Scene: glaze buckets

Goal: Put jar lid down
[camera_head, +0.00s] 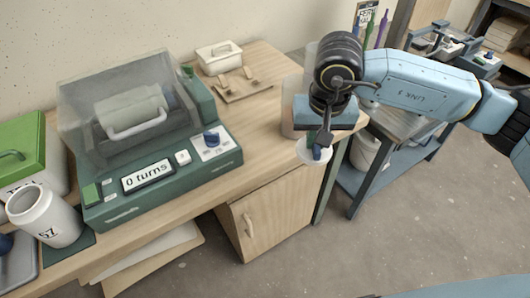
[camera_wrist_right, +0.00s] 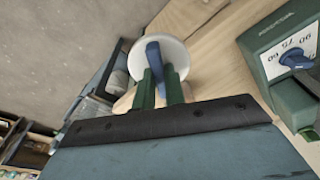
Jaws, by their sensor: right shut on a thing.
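The jar lid (camera_head: 306,153) is a white disc with a blue handle; it also shows in the right wrist view (camera_wrist_right: 174,48). My right gripper (camera_head: 318,152) is shut on the blue handle and holds the lid near the right end of the wooden table (camera_head: 262,172). Its green fingers show in the right wrist view (camera_wrist_right: 160,88). I cannot tell how far the lid is above the surface. A white open-topped jar (camera_head: 48,222) marked "57" stands at the front left. My left gripper is not in view.
A green machine (camera_head: 160,182) with a clear cover and a "0 turns" display fills the table's left middle. A white container (camera_head: 218,57) and a small wooden rack (camera_head: 243,84) stand at the back. A clear tub (camera_head: 290,112) is beside my right gripper. Bare wood lies right of the machine.

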